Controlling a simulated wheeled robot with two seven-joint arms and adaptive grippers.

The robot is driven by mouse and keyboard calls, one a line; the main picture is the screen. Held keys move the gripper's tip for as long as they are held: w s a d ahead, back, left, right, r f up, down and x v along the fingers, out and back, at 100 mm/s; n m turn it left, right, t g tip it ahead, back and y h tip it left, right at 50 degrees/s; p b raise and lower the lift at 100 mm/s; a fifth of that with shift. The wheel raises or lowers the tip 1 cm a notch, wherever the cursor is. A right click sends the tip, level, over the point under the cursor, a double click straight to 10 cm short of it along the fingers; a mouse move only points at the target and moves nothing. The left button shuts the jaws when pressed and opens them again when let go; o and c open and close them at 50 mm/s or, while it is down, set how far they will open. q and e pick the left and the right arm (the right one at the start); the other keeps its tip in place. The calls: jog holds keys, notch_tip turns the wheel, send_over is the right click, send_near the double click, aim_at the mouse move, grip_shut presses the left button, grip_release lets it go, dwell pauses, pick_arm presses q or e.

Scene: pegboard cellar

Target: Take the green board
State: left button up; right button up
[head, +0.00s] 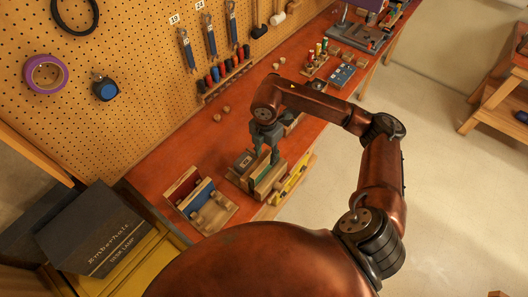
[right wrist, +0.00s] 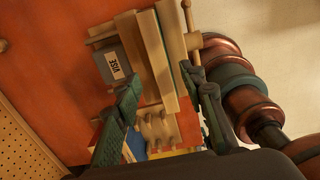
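The green board (head: 265,173) shows as a short green strip in the wooden vise (head: 247,183), partly hidden by my right gripper. In the right wrist view the vise (right wrist: 128,26) carries a label reading VISE; I cannot clearly make out the board there. My right gripper (head: 267,160) is above the vise, pointing down. In the right wrist view its fingers (right wrist: 162,76) are spread apart, with the wooden jaws beyond and between them. I see nothing held. My left gripper is not in view.
A wooden rack (head: 217,216) with a red and a blue board stands left of the vise. A yellow tool (head: 294,178) lies by the bench's front edge. Small wooden blocks (head: 217,117) lie behind. A dark lamp box (head: 91,232) is at the left. The pegboard (head: 130,60) bounds the back.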

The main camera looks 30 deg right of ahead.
aim_at(265, 163)
notch_tip(265, 163, down, 7)
jog(key=shift+a+f+p, duration=0.1)
jog(key=shift+f+p, duration=0.1)
jog(key=shift+p, duration=0.5)
jog(key=shift+c, duration=0.2)
grip_shut()
jog(key=shift+r, duration=0.1)
jog(key=shift+r+p, duration=3.15)
jog(key=shift+r, duration=2.3)
